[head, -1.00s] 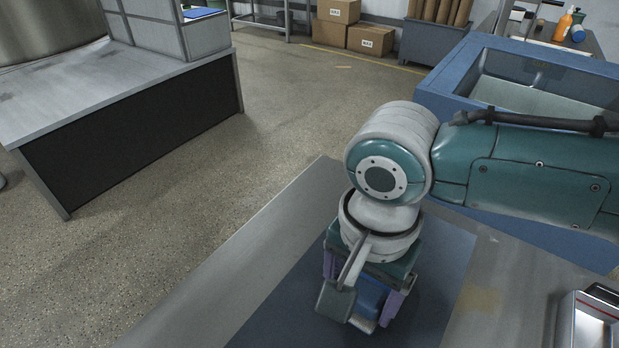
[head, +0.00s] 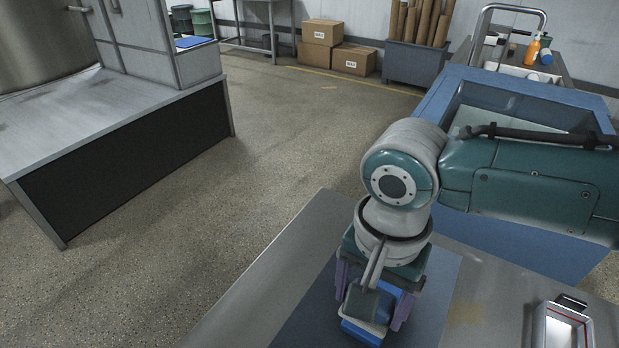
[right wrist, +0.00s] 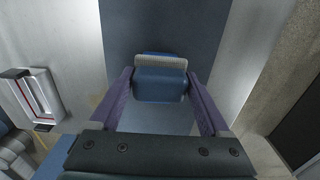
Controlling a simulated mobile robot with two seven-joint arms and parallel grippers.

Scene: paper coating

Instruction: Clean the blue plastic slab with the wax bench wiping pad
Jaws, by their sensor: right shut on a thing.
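My right gripper (head: 372,296) is shut on the wiping pad (head: 362,328), a blue block with a pale edge. Its purple fingers stand on either side of the pad. In the right wrist view the pad (right wrist: 160,88) sits between the fingers of the right gripper (right wrist: 159,76). The blue slab (head: 432,290) is a flat, dark blue sheet on the grey bench. It also shows in the right wrist view (right wrist: 165,27), under and beyond the pad. I cannot tell whether the pad touches it. My left gripper is out of view.
The metal bench (head: 490,295) has bare room beside the slab. A metal tray with a red line (head: 563,330) lies at its right. A blue-rimmed tank (head: 535,90) stands behind my right arm. A grey counter (head: 70,110) is at the left, across open floor.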

